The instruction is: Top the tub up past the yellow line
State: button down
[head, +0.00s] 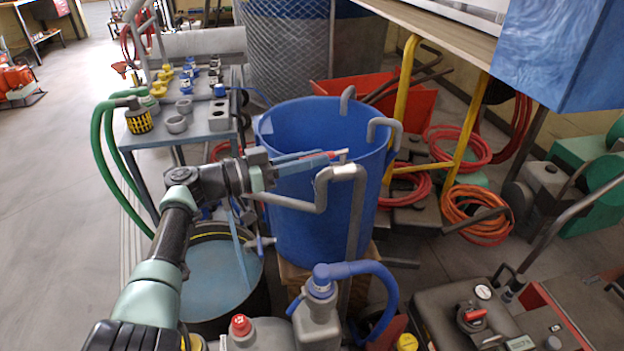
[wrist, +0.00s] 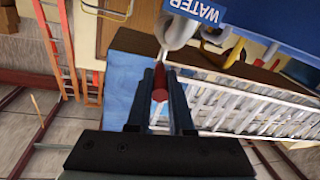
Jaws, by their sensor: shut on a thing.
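The dark round tub (head: 258,303) stands at lower left in the head view, with pale blue water (head: 210,275) in it. A yellow line (head: 205,235) shows on its inner back wall, above the water surface. A grey pipe (head: 353,215) rises in front of the blue barrel (head: 310,235) and bends left toward the tub; its outlet is hidden by my arm. A pale blue stream (head: 238,245) runs down into the tub. My gripper (head: 330,156) is shut on a red handle (wrist: 159,84) at the pipe's top bend.
A grey cart (head: 150,145) with several small fittings and green hoses (head: 97,150) stands at left. Grey and blue containers (head: 320,322) stand in front. Orange hoses (head: 480,220) and a yellow-legged bench (head: 404,85) are at right. Open floor lies far left.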

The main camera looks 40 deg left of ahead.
jog(key=shift+w+a+f+m+h+b, duration=0.1)
jog(key=shift+w+f+m+h+b, duration=0.2)
jog(key=shift+b, duration=0.85)
jog(key=shift+s+r+g+b, duration=0.15)
jog(key=shift+r+g+b, duration=0.15)
jog(key=shift+r+b, duration=0.1)
jog(key=c, duration=0.8)
grip_release()
jog(key=shift+a+f, duration=0.1)
jog(key=b+v, duration=0.1)
jog(key=v, duration=1.2)
jog(key=shift+a+f, duration=0.1)
jog(key=shift+a, duration=0.05)
